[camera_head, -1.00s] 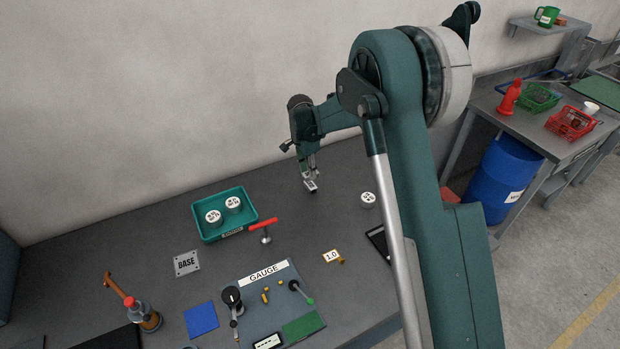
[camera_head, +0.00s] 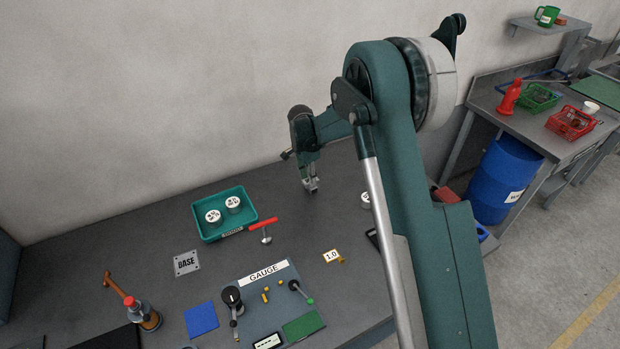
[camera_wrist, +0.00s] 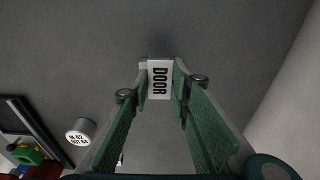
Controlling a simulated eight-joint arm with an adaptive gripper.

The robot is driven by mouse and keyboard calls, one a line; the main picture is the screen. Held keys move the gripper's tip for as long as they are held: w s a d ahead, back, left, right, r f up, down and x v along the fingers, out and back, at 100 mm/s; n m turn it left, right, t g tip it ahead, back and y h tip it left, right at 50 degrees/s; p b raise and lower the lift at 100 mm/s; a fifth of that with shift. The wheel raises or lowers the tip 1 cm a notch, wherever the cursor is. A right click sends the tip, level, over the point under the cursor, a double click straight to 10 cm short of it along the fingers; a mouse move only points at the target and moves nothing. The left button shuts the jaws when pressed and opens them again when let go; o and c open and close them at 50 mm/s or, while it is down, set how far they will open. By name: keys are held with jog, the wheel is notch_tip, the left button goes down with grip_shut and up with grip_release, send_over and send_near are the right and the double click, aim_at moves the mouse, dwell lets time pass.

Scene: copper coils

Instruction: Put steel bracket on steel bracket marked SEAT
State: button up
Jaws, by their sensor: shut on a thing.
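My gripper (camera_head: 311,180) is shut on a small pale steel bracket (camera_wrist: 159,80) whose label reads DOOR. In the wrist view the bracket sits between the two green fingers at their tips. In the head view the gripper points down near the back of the grey bench, right of the teal tray; its exact height above the bench is hard to tell. A grey metal plate (camera_head: 187,263) marked BASE lies at the left of the bench. I see no bracket with a readable SEAT label in either view.
The teal tray (camera_head: 207,237) holds two white-topped cylinders. A gauge board (camera_head: 262,290) with small parts lies in front. A labelled cylinder (camera_wrist: 80,131) stands left in the wrist view.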

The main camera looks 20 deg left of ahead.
aim_at(307, 181)
jog(key=o, duration=0.9)
jog(key=shift+r, duration=0.1)
jog(key=r, duration=0.8)
jog(key=s+a+r, duration=0.1)
jog(key=r, duration=0.3)
dwell(0.5)
